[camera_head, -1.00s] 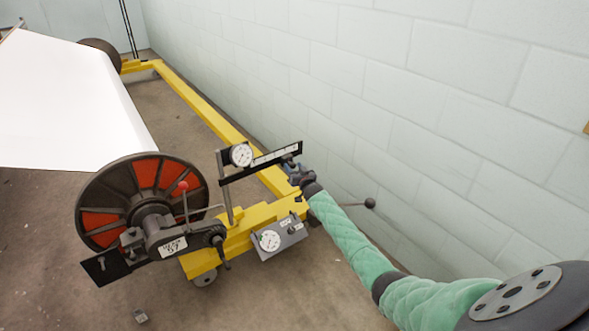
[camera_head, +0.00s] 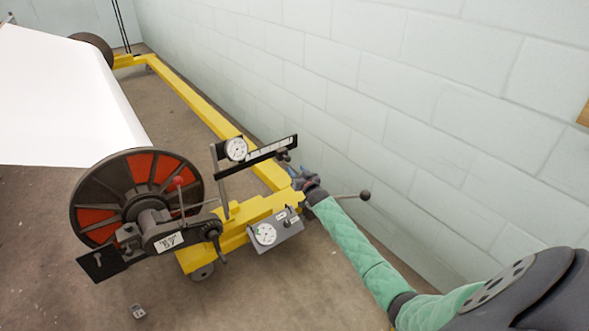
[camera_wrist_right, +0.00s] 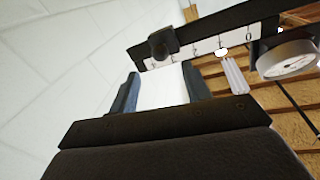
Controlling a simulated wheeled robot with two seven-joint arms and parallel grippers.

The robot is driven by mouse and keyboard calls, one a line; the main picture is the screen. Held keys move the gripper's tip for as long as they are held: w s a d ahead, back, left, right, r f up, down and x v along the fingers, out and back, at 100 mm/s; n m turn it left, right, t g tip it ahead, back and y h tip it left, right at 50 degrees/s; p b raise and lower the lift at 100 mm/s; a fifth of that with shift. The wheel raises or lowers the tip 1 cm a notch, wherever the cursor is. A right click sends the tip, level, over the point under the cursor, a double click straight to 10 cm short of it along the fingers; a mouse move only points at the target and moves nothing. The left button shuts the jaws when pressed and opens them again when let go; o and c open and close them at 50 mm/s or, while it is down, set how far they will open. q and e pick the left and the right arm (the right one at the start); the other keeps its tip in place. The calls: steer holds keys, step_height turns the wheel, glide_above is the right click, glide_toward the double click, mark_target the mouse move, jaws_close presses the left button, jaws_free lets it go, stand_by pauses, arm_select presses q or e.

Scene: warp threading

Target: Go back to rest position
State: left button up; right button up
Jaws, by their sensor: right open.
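My right gripper (camera_head: 300,177) is at the end of my green-sleeved arm, beside the right end of the black scale bar (camera_head: 262,153) on the yellow machine frame (camera_head: 232,240). In the right wrist view the two fingers of the right gripper (camera_wrist_right: 160,90) stand apart with nothing between them. The scale bar (camera_wrist_right: 205,38) with a dark knob (camera_wrist_right: 162,43) shows beyond the fingertips, apart from them. A round dial (camera_head: 236,150) sits at the bar's left end. My left gripper is not in view.
A large reel with red panels (camera_head: 137,205) and a white sheet (camera_head: 65,95) stand on the left. A black ball-ended lever (camera_head: 364,196) sticks out to the right of the frame near my forearm. A pale block wall (camera_head: 420,100) runs along the right. A small object (camera_head: 138,311) lies on the floor.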

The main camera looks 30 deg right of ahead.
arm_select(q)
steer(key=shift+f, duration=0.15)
arm_select(e)
steer(key=shift+s, duration=0.15)
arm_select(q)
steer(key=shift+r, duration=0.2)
